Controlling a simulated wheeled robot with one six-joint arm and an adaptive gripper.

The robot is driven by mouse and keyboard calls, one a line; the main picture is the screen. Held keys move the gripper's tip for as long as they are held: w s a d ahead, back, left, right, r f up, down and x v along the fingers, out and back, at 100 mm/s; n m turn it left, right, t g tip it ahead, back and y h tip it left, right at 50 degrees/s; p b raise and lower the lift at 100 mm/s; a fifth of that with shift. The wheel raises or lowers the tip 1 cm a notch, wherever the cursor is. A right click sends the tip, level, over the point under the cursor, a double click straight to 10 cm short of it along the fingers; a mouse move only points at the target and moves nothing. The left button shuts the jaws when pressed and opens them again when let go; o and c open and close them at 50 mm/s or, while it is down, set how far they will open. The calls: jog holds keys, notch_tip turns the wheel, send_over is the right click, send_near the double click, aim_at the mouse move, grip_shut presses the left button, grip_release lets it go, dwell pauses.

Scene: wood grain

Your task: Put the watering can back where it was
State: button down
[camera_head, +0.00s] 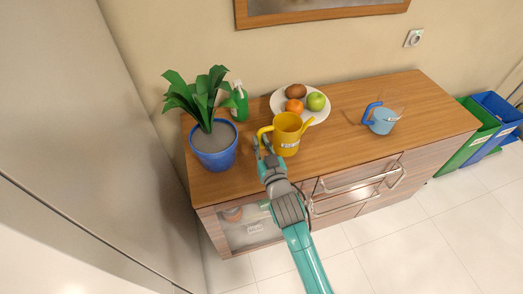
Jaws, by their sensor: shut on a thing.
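The yellow watering can (286,133) is upright, with a pale label on its front and its handle at the left. My gripper (264,146) is shut on the handle, at the left side of the can. The fingers partly cover the handle. I cannot tell whether the can's base touches the wooden cabinet top (345,140) or is slightly above it.
A blue pot with a green plant (214,146) stands left of the can, a green spray bottle (239,101) behind. A white plate (318,112) of fruit lies close behind the can. A light-blue jug (382,121) stands right. The front right top is clear.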

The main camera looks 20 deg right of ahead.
jog(key=shift+f, duration=1.9)
jog(key=c, duration=1.2)
grip_release()
jog(key=shift+d+f, duration=0.1)
jog(key=shift+f, duration=0.05)
jog(key=shift+o, duration=0.2)
jog(key=s, duration=1.2)
